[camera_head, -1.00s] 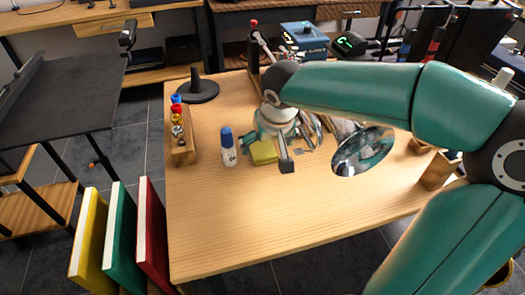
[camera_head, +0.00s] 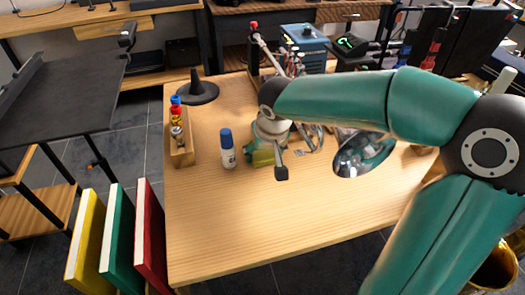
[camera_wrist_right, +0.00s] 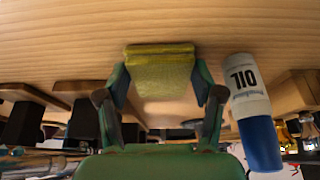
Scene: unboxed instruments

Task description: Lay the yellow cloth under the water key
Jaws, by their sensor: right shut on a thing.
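The yellow cloth (camera_head: 262,158) is a folded pad near the middle of the table, just right of the oil bottle. My right gripper (camera_wrist_right: 160,85) is shut on the cloth, with one finger on each side of it in the wrist view (camera_wrist_right: 160,70). In the head view my right wrist partly covers the cloth. A silvery instrument lies to the right, its shiny bell (camera_head: 363,155) facing up and thin tubing (camera_head: 312,138) behind my wrist. I cannot make out the water key. My left gripper is not in view.
A white oil bottle with a blue cap (camera_head: 228,148) stands close to the cloth. A wooden rack (camera_head: 180,150) with small bottles and a black cone stand (camera_head: 197,88) are at the left. The front of the wooden table (camera_head: 270,235) is clear.

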